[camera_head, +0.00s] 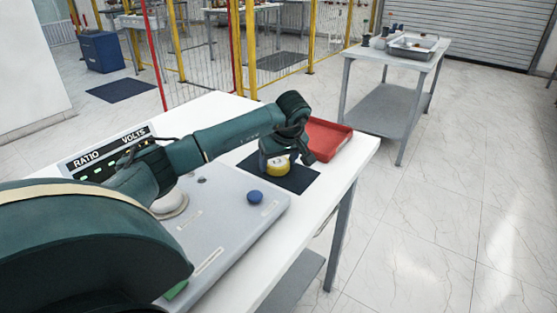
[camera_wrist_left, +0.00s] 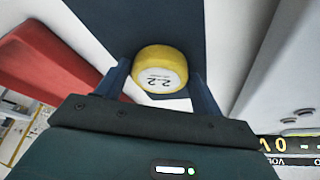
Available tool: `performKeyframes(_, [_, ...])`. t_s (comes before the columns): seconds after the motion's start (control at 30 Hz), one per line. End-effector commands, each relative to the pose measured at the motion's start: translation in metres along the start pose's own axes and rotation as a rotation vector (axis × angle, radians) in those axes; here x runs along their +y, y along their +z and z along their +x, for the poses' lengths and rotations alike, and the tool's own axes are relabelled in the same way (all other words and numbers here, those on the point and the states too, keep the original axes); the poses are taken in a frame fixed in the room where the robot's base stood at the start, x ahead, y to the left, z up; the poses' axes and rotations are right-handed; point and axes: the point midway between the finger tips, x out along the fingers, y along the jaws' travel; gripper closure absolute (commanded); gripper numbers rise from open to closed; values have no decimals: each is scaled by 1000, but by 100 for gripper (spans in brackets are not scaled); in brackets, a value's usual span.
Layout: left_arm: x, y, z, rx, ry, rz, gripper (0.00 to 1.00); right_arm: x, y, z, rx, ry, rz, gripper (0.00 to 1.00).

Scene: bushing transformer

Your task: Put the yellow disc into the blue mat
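The yellow disc (camera_head: 279,169) has a white face with dark print, which shows in the left wrist view (camera_wrist_left: 160,72). It sits over the dark blue mat (camera_head: 302,182), near its middle in the head view; the mat also fills the upper centre of the wrist view (camera_wrist_left: 150,22). My left gripper (camera_head: 277,160) is low over the mat, pointing down. My right gripper is not in view.
A red tray (camera_head: 328,140) stands just behind the mat. A grey panel with a blue knob (camera_head: 255,197) lies in front and left of it. A display box (camera_head: 108,152) is at the left. The white table's right edge is close to the mat.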

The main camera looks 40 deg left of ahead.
Motion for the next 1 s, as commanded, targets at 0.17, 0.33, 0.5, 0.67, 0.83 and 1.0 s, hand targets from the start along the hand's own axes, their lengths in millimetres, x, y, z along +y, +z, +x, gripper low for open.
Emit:
performKeyframes(0.17, [0,0,0,0,-1,0,18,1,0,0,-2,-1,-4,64])
performKeyframes(0.33, [0,0,0,0,-1,0,18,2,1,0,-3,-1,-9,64])
performKeyframes(0.5, [0,-2,-6,1,1,0,18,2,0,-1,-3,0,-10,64])
performKeyframes(0.67, [1,-2,-32,3,4,2,18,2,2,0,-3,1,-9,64])
performKeyframes(0.83, [1,-2,-70,3,6,1,18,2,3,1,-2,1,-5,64])
performKeyframes(1.0, [0,-2,-102,3,2,1,18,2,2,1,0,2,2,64])
